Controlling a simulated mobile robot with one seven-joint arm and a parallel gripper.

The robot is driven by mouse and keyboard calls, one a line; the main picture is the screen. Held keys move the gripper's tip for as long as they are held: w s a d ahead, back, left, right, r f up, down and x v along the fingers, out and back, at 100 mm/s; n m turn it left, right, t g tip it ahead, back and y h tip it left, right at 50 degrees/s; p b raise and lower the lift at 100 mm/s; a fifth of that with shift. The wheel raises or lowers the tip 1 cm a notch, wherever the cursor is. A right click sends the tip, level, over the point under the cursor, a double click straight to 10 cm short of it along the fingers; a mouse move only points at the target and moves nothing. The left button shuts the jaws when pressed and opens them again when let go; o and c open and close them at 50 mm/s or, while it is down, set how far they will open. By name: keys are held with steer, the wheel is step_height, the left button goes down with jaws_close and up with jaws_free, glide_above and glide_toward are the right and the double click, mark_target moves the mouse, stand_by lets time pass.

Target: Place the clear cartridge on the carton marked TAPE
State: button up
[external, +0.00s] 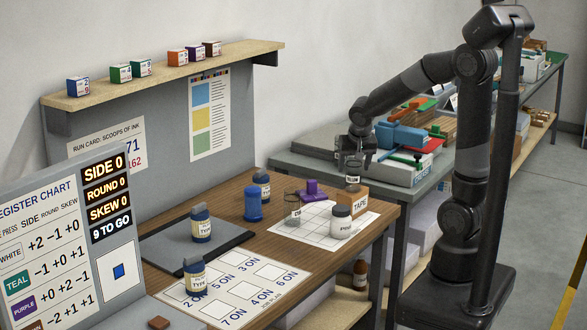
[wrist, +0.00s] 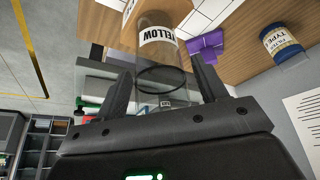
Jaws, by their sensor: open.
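My gripper (external: 356,158) is open above and around the cartridge's upper end. In the wrist view, one finger is on each side of the cartridge, with gaps visible. The carton stands at the right end of the wooden bench.
Blue containers stand farther left. A grey bench with tools on boxes (external: 405,165) lies behind.

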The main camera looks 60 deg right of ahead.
steer(key=v, duration=1)
steer(key=s+a+n+t+y, duration=0.1)
steer(key=s+a+n, duration=0.2)
steer(key=s, duration=0.3)
steer(key=s+a+n+t+y, duration=0.1)
steer(key=s+a+n+y, duration=0.1)
steer(key=s+a+n, duration=0.2)
steer(key=s+n, duration=0.2)
steer(key=s, duration=0.1)
steer(key=shift+s+r, duration=0.2)
steer(key=shift+s, duration=0.15)
